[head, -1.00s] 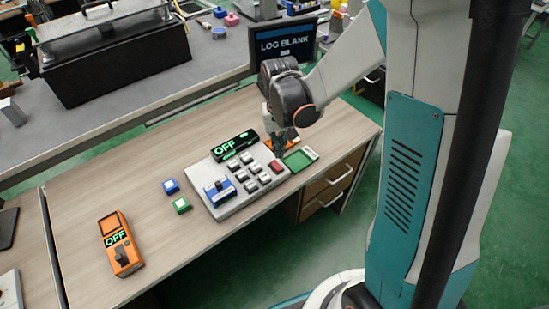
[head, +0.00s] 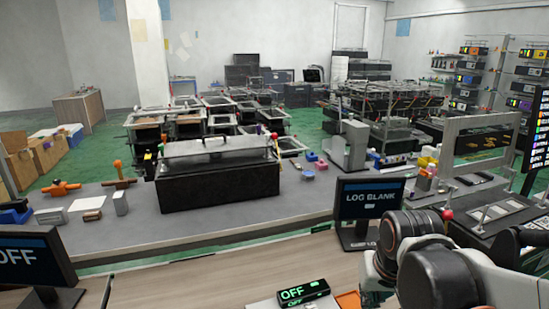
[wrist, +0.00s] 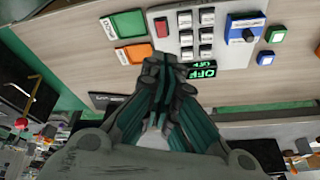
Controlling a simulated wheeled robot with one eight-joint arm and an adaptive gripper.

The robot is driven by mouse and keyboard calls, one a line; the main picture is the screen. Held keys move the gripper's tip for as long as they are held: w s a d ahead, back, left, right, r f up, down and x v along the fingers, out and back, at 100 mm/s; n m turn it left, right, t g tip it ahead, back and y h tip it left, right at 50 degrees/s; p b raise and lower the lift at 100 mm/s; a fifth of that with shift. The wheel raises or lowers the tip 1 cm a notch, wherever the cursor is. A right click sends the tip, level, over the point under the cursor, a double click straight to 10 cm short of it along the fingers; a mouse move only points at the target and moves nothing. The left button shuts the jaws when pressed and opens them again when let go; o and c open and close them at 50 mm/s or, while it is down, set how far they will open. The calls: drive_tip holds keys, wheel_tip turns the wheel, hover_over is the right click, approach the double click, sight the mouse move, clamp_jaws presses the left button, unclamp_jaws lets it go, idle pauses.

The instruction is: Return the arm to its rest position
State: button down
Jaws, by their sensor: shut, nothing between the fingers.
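My gripper (wrist: 167,62) shows in the wrist view with its dark and teal fingers closed together and nothing between them. It is in the air near the top edge of the grey switch panel (wrist: 171,35), which has several grey buttons, a red button (wrist: 161,27) and a blue lever block (wrist: 244,28). In the head view my arm's wrist is at the lower right, and the fingers are largely hidden or out of frame.
The panel's green OFF display (head: 302,291) is lit. A LOG BLANK monitor (head: 367,200) stands close to my arm, and another monitor (head: 32,262) is at left. Orange (wrist: 138,54) and green (wrist: 123,24) pieces lie beside the panel. A grey bench with a black box (head: 218,182) lies beyond.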

drive_tip(key=s+r+n+t, duration=0.1)
drive_tip(key=s+r+t, duration=0.2)
drive_tip(key=s, duration=0.5)
drive_tip(key=shift+r, duration=0.85)
drive_tip(key=c, duration=2.4)
unclamp_jaws()
